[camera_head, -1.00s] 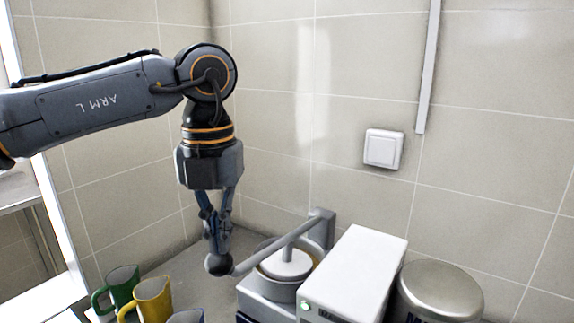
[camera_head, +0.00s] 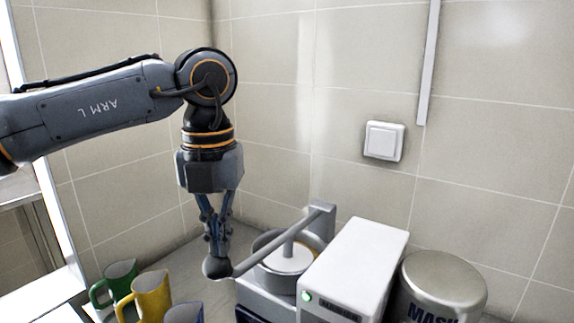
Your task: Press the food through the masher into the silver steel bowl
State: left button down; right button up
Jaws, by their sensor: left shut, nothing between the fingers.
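The masher (camera_head: 322,222) stands in the corner. Its grey lever slants down to the left and ends in a dark ball knob (camera_head: 216,268). A rod from the lever carries a pale round press plate (camera_head: 287,259), which sits in the mouth of a round grey pot (camera_head: 262,270). My left gripper (camera_head: 218,250) points down with its fingers closed, its tips right at the top of the knob. The food cannot be seen. I cannot make out the silver steel bowl. My right gripper is not in view.
A white box (camera_head: 360,262) with a green light stands right of the masher. A lidded metal can (camera_head: 443,284) with dark lettering is further right. Green (camera_head: 119,280), yellow (camera_head: 152,295) and blue (camera_head: 188,314) mugs stand at lower left. A tiled wall with a switch (camera_head: 384,141) is behind.

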pick_arm(q)
jog(key=shift+f+b, duration=1.35)
jog(key=shift+f, duration=0.45)
dwell(4.2)
jog(key=shift+w+d+r+p, duration=0.1)
jog(key=shift+w+r+p, duration=0.1)
jog(key=shift+r+p, duration=0.85)
notch_tip(320, 180, up, 11)
jog(key=p, duration=0.8)
jog(key=shift+r, duration=0.15)
jog(key=shift+s, duration=0.1)
